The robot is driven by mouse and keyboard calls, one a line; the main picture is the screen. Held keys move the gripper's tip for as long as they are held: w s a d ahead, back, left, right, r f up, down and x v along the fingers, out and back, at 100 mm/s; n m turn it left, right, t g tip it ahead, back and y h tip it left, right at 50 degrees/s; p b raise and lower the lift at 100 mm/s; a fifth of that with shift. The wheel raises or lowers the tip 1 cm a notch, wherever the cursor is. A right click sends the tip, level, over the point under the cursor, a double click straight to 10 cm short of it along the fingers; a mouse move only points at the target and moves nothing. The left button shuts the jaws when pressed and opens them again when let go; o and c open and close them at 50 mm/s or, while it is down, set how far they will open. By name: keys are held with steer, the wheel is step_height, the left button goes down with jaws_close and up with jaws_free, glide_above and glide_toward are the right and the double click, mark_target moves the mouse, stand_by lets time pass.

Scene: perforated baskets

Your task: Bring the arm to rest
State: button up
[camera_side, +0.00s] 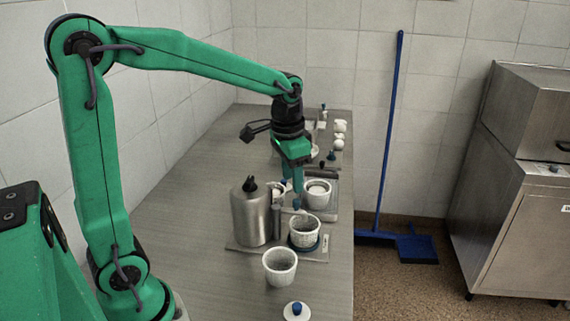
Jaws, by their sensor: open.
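My green arm reaches over the bench from the left in the side view. A white perforated basket (304,232) stands on a dark blue base just below and in front of the fingertips. Another white basket (280,267) stands on the bare bench nearer the camera. A third white vessel (317,195) stands on a tray behind the gripper. I cannot tell whether the fingertips touch anything.
A grey metal canister (250,215) with a black top stands close left of the gripper. A white lid with a blue knob (297,311) lies at the bench's front. Small white items (340,135) stand at the far end. The bench's left side (195,205) is clear.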

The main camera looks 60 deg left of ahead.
steer(key=s+d+r+n+t, duration=0.1)
steer(key=s+r+t, duration=0.1)
steer(key=s, duration=0.5)
steer(key=s+d+r+n+t, duration=0.1)
steer(key=s+d+t, duration=0.1)
steer(key=s, duration=0.6)
steer(key=shift+s+r, duration=0.3)
steer(key=shift+r, duration=0.05)
